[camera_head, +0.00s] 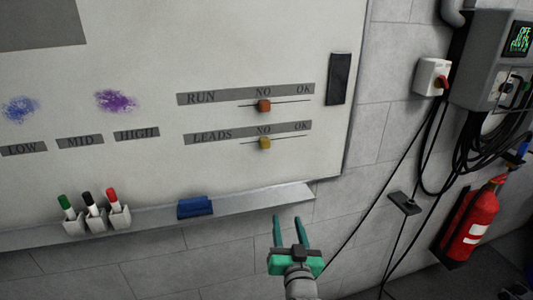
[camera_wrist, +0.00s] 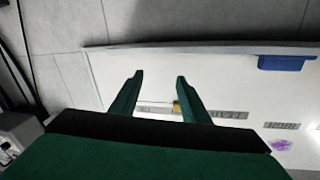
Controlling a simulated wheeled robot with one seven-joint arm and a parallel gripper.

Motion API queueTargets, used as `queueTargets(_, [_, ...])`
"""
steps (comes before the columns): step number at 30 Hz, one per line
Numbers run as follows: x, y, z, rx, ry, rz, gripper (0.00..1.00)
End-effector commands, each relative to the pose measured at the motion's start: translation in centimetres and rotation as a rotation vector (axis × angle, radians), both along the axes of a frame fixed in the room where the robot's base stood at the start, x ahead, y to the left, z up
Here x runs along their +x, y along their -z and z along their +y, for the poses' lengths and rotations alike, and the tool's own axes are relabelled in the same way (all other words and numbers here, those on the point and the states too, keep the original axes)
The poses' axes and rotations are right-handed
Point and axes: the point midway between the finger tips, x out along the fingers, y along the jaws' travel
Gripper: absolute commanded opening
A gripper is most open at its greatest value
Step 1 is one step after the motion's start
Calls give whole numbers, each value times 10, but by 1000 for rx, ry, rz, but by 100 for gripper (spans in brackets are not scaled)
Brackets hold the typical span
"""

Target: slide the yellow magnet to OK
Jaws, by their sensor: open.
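The yellow magnet (camera_head: 265,143) sits on the thin dark line under the LEADS strip (camera_head: 225,137) on the whiteboard, below the word NO. The word OK (camera_head: 300,126) is at the right end of that strip. My gripper (camera_head: 291,218) is open and empty, below the whiteboard's ledge in the head view and to the right of the magnet. In the wrist view, where the board appears upside down, the yellow magnet (camera_wrist: 177,107) shows beside the right finger, partly hidden by it. My gripper (camera_wrist: 160,76) does not hold it.
An orange-red magnet (camera_head: 264,106) sits under NO on the RUN strip (camera_head: 215,97) above. The ledge (camera_head: 255,201) holds a blue eraser (camera_head: 195,207) and several markers in cups. A black block (camera_head: 339,78) is at the board's right. A fire extinguisher (camera_head: 470,215) and cables are farther right.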

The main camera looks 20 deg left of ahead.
Motion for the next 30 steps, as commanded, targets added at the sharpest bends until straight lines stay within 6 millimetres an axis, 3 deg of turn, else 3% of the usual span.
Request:
queueTargets(1, [10, -22, 5, -14, -21, -19, 42])
queueTargets(9, [39, -114, 31, -105, -130, -70, 42])
queueTargets(15, [45, -157, 42, -162, -177, -90, 42])
queueTargets(23, [53, -170, 51, -183, -193, -93, 42])
queueTargets(30, [84, -169, 72, -183, -194, -93, 42])
